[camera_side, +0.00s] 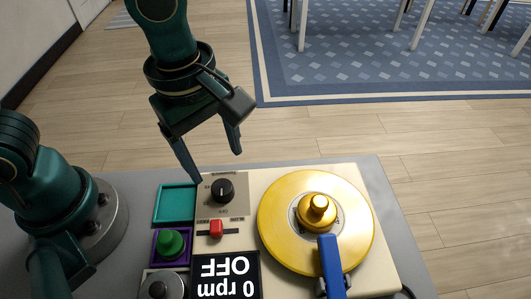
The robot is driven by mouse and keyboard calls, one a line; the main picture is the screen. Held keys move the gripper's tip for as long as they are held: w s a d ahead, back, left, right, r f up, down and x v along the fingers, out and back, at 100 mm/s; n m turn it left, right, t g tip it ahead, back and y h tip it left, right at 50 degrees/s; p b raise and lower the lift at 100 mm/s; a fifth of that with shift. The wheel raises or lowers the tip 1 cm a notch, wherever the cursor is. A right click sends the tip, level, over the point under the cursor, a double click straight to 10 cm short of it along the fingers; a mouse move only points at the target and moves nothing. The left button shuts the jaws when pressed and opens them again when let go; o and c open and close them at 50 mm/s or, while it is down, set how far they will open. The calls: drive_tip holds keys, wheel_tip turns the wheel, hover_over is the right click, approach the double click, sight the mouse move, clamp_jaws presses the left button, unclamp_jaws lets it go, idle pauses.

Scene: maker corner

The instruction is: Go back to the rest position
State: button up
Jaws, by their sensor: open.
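My gripper (212,165) hangs above the back left part of a cream-coloured device, pointing down. Its two fingers are spread apart with nothing between them. The fingertips show above and to either side of a black knob (222,190); I cannot tell the exact height. The device (345,180) carries a yellow round platter (285,248) with a gold centre piece (318,211). A blue arm-like part (331,265) lies over the platter's front edge. A display (228,275) reads "0 rpm OFF", upside down in this view.
A red slider (216,229) sits below the knob. At the left are an empty teal tray (161,205), a green knob (170,243) in a purple tray and a grey round part (162,287). The grey table (395,215) ends just behind the device. Chairs stand on a blue rug (350,65) beyond.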

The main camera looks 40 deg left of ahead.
drive_tip(key=s+a+r+m+t, duration=0.2)
drive_tip(key=a+m, duration=0.3)
drive_tip(key=m, duration=0.3)
drive_tip(key=s+a+r+m+t, duration=0.1)
drive_tip(key=a+r+m, duration=0.3)
drive_tip(key=m, duration=0.4)
drive_tip(key=shift+s+a+t, duration=0.35)
drive_tip(key=shift+a+t, duration=0.25)
drive_tip(key=shift+t, duration=0.2)
